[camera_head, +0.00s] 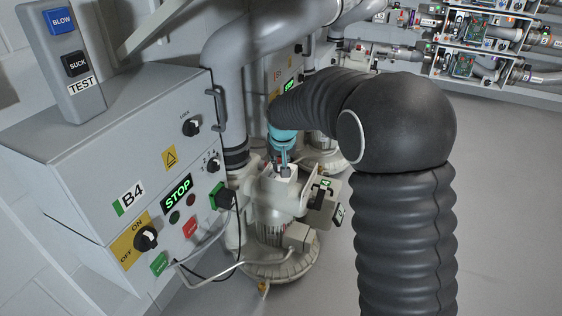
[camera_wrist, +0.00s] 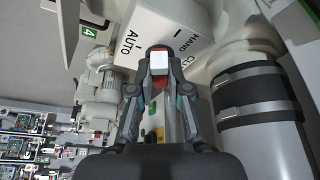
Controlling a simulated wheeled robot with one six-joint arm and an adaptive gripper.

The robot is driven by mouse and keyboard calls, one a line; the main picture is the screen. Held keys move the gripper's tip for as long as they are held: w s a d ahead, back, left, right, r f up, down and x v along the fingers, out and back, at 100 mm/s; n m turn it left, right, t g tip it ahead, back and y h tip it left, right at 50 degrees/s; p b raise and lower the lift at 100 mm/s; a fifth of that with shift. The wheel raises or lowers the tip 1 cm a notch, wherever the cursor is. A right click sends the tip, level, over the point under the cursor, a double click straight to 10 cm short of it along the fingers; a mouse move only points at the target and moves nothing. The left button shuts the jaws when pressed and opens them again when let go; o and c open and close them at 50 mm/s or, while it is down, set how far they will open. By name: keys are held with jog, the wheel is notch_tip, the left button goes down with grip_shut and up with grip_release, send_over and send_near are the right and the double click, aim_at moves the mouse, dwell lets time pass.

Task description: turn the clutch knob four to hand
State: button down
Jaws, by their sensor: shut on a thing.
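The clutch box (camera_wrist: 190,20) is white and carries the words AUTO, HAND and a partly hidden CLU. A green plate with the number 4 (camera_wrist: 88,31) shows at its left in the wrist view. The clutch knob (camera_wrist: 159,62), with a white face and red parts, stands at the box's lower edge in that view. My gripper (camera_wrist: 160,82) is shut on the knob, one finger on each side. I cannot tell clearly which mark the knob points to. In the head view my gripper (camera_head: 284,160) reaches down to the white box top (camera_head: 278,188), and the knob is mostly hidden.
The grey B4 cabinet (camera_head: 130,140) with a lit STOP display and switches stands close on the left. A thick grey pipe (camera_head: 230,110) runs beside my gripper. The blower (camera_head: 275,262) stands below. Open floor (camera_head: 500,220) lies to the right.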

jog(key=m+h+b, duration=0.1)
jog(key=m, duration=0.2)
jog(key=shift+a+f+b, duration=0.1)
jog(key=shift+a+b, duration=0.1)
jog(key=shift+b, duration=0.15)
jog(key=shift+a+m+h+b, duration=0.1)
jog(key=shift+m+h+b, duration=0.5)
jog(key=shift+m, duration=0.8)
jog(key=c, duration=1.1)
grip_release()
jog(key=v, duration=1.2)
jog(key=shift+w+a, duration=0.1)
jog(key=shift+w, duration=0.1)
